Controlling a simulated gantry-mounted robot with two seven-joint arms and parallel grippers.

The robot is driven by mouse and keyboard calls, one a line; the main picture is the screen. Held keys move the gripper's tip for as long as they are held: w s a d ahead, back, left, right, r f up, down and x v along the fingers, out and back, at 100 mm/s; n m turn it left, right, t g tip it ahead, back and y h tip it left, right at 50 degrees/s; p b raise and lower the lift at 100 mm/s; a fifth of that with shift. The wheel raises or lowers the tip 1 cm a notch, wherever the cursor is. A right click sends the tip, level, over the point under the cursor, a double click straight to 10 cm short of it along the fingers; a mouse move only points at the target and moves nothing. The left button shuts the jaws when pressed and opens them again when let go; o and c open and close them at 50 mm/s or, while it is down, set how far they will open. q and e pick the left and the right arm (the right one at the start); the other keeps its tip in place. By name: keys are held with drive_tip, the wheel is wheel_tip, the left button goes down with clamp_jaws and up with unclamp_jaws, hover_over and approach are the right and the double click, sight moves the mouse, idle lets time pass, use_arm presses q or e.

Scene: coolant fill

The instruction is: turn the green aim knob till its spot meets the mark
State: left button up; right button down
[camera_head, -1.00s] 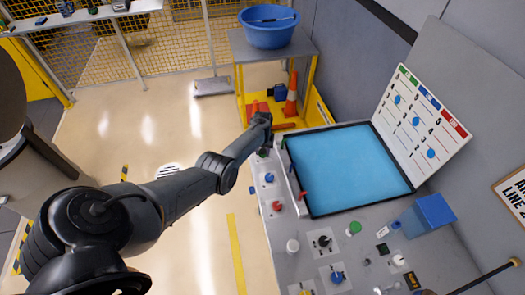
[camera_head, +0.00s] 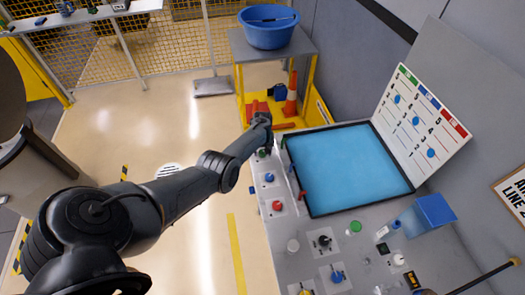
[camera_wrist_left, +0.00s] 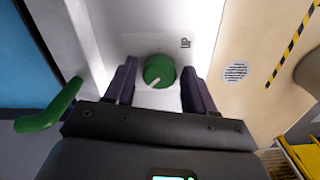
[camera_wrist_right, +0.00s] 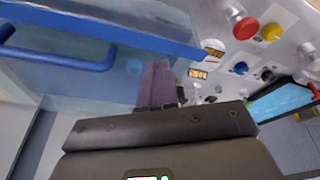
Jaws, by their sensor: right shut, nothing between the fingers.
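The green knob (camera_wrist_left: 158,70) sits on a pale plate in the left wrist view, with a light pointer line toward its lower left. In the head view the green knob (camera_head: 264,153) is a small patch below my left gripper (camera_head: 264,122). The left gripper (camera_wrist_left: 160,88) is open, one finger on each side of the knob with visible gaps. The white board (camera_head: 422,112) has green, blue and red headings and three blue spots; its marks are too small to read. My right gripper (camera_wrist_right: 156,85) is shut and empty in the right wrist view, beside a clear blue-rimmed container (camera_wrist_right: 100,75).
A green handle (camera_wrist_left: 50,108) stands close beside the left gripper. The blue knob (camera_head: 269,178) and red knob (camera_head: 277,205) follow along the panel edge. A blue-filled tray (camera_head: 350,170) lies right of them. A blue box (camera_head: 434,211) stands on the right.

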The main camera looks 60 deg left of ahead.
sight(262, 152)
use_arm(q)
drive_tip(key=shift+o, duration=0.6)
drive_tip(key=shift+r, duration=0.2)
use_arm(e)
drive_tip(key=shift+r, duration=0.15)
wheel_tip(262, 152, up, 3)
drive_tip(key=p, duration=0.3)
drive_tip(key=shift+a, duration=0.15)
drive_tip(key=shift+r, duration=0.1)
use_arm(q)
wheel_tip(262, 152, up, 10)
drive_tip(key=shift+r, duration=0.2)
drive_tip(key=shift+s, duration=0.1)
